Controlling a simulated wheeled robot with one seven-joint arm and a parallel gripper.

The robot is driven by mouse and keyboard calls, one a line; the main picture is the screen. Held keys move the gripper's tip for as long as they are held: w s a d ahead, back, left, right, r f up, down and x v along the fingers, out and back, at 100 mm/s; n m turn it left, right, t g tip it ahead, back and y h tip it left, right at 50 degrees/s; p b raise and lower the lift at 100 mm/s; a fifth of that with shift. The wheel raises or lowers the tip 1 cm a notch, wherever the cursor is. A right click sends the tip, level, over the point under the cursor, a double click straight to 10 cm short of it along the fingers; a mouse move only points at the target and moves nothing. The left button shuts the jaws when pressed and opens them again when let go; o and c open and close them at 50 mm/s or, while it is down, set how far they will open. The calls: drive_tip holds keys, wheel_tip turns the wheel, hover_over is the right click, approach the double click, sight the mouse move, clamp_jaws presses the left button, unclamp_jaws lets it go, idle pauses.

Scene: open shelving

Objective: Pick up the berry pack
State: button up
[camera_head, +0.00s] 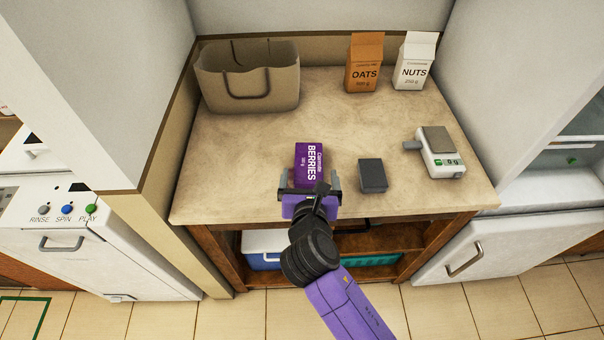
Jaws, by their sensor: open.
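The berry pack (309,160) is a purple carton marked BERRIES, near the front edge of the stone-topped counter. My gripper (309,182) is open at the near end of the pack, with one finger on each side of that end. The gripper body hides the pack's near end. I cannot tell whether the fingers touch it.
A dark grey block (373,176) lies close to the right of my gripper. A tan bag (223,86) stands back left; an OATS carton (363,70) and a NUTS carton (413,68) stand at the back. The counter (240,150) is clear left of the pack.

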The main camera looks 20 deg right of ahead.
sight(309, 169)
drive_tip(key=shift+a+x, duration=0.2)
drive_tip(key=shift+x, duration=0.9)
drive_tip(key=x, duration=0.5)
drive_tip(key=shift+w+d+f, duration=0.15)
drive_tip(key=shift+w+f, duration=0.05)
drive_tip(key=shift+f, duration=0.25)
drive_tip(key=shift+r, duration=0.1)
drive_tip(key=c, duration=1.8)
